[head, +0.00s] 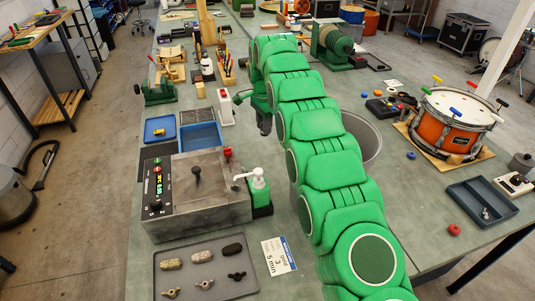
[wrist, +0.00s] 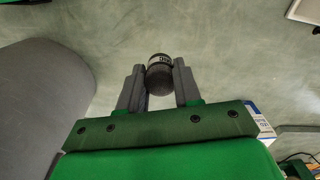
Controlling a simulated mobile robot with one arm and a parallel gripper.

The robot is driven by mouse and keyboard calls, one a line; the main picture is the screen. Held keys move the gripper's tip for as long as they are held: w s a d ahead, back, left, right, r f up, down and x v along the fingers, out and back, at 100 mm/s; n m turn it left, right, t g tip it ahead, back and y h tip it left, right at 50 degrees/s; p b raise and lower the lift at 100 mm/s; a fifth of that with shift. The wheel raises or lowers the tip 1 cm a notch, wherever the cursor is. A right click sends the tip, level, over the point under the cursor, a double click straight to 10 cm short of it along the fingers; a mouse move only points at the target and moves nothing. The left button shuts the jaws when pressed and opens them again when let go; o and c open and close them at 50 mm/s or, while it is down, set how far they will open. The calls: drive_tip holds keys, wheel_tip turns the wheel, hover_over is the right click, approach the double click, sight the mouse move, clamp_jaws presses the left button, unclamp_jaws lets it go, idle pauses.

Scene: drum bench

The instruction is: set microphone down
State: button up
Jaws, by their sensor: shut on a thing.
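My gripper (wrist: 159,70) is shut on a short dark cylinder with a rounded near end and a white-lettered band, which I take to be the microphone (wrist: 160,81). It sits between the two grey fingertips, with the grey-green bench top (wrist: 215,50) beyond it. I cannot tell how far it is from the bench. In the head view the end of my green arm points down over the middle of the bench (head: 270,222), and the microphone cannot be made out there.
A large grey round container (head: 362,140) stands right of my arm; a grey curved body (wrist: 40,95) fills the wrist view's left. An orange drum (head: 450,130) stands right.

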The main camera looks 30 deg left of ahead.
drive_tip(key=shift+w+f+m, duration=0.15)
drive_tip(key=shift+w+m, duration=0.25)
drive_tip(key=shift+w, duration=0.6)
drive_tip(key=shift+f, duration=5)
drive_tip(key=shift+f, duration=0.1)
drive_tip(key=o, duration=1)
drive_tip(key=shift+o, duration=0.2)
wheel_tip(320, 180, up, 12)
drive_tip(key=shift+d, duration=0.1)
